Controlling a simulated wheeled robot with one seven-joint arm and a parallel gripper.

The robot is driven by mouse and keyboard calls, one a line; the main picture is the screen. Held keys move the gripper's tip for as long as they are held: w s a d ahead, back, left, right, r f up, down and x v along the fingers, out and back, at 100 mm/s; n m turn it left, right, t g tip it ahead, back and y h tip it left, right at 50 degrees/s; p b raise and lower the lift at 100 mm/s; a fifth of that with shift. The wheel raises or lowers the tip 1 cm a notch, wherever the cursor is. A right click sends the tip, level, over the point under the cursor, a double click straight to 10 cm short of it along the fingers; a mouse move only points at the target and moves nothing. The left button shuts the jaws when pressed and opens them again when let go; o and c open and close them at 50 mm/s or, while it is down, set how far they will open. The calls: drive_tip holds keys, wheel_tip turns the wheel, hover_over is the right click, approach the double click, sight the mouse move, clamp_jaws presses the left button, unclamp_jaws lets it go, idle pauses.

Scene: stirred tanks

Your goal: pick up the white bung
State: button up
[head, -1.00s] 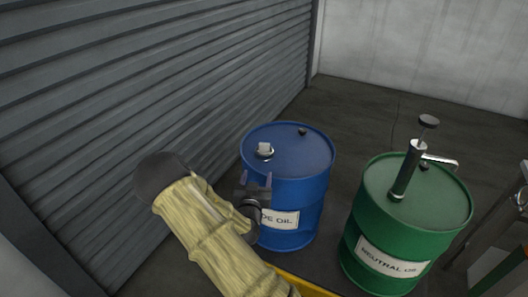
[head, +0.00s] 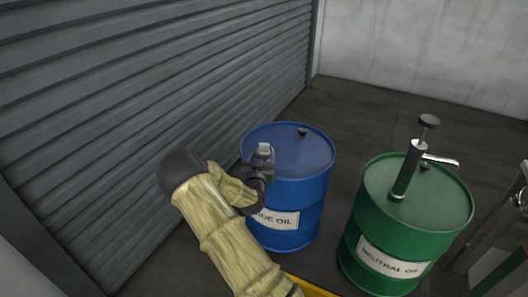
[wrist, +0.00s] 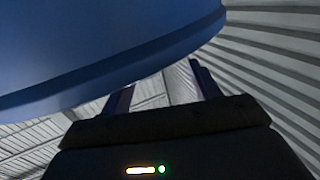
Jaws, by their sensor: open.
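The white bung (head: 264,147) sits on the top of the blue drum (head: 290,205), near its left side. My gripper (head: 262,156) is open at the near left rim of that drum. In the head view its two fingers point up the picture, one to each side of the bung, whose lower part is hidden. I cannot tell whether the fingers touch it. In the wrist view the open fingers (wrist: 162,85) show below the blue drum (wrist: 100,45). I cannot make out the bung for sure there.
A small dark cap (head: 302,131) is on the blue drum's far side. A green drum (head: 395,235) with a hand pump (head: 408,168) stands close to the right. A grey roller shutter (head: 130,90) runs along the left. A metal frame (head: 500,220) is at the right edge.

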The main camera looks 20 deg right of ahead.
sight(264, 146)
drive_tip(key=shift+x, duration=2.6)
drive_tip(key=c, duration=1.1)
